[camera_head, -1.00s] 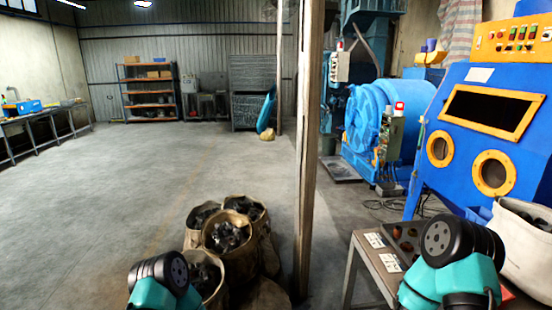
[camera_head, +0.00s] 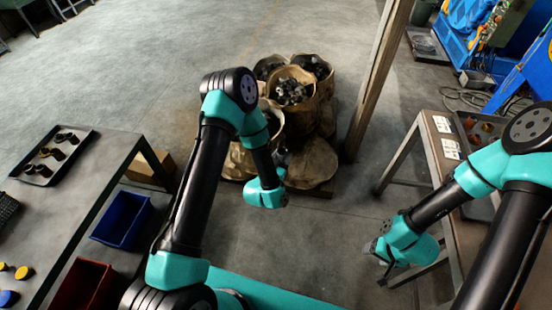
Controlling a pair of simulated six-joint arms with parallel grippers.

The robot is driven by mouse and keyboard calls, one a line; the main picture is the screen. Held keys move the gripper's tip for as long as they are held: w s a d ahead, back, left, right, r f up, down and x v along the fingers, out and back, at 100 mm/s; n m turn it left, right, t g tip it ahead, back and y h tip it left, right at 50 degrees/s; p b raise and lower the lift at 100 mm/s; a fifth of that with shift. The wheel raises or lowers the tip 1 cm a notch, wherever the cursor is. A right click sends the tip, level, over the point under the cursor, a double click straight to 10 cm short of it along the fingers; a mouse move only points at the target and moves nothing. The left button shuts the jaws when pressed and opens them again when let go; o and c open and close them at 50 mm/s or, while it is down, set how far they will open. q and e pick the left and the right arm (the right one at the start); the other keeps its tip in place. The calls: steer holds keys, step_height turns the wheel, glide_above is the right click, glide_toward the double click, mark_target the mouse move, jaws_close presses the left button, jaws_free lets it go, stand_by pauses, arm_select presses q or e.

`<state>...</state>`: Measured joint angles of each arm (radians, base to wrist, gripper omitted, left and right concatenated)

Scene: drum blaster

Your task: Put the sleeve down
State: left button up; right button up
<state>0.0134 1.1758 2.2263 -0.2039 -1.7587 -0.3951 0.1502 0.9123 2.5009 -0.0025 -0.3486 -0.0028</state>
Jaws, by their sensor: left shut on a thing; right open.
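My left gripper (camera_head: 268,196) hangs above the concrete floor, in front of the sacks. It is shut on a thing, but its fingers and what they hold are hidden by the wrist. I cannot make out the sleeve there. My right gripper (camera_head: 376,254) is open, low beside the right bench, with its dark fingers to the left. A dark tray (camera_head: 22,171) with several small dark and copper-brown curved pieces lies on the left bench (camera_head: 98,150). I cannot tell whether those are sleeves. Another tray with reddish-brown pieces (camera_head: 487,127) lies on the right bench (camera_head: 437,150), partly behind my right arm.
Several sacks of dark parts (camera_head: 325,88) stand in the middle, beside a wooden post (camera_head: 377,85).

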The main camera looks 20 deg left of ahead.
arm_select(q)
steer(key=s+d+r+m+g+h, duration=0.2)
steer(key=d+r+m+h, duration=0.3)
steer(key=d+r+h, duration=0.3)
steer(key=d+r+g, duration=0.1)
steer(key=d+r, duration=0.2)
steer(key=r, duration=0.4)
steer(key=shift+s+m+g, duration=0.4)
arm_select(e)
steer(key=shift+o, duration=0.2)
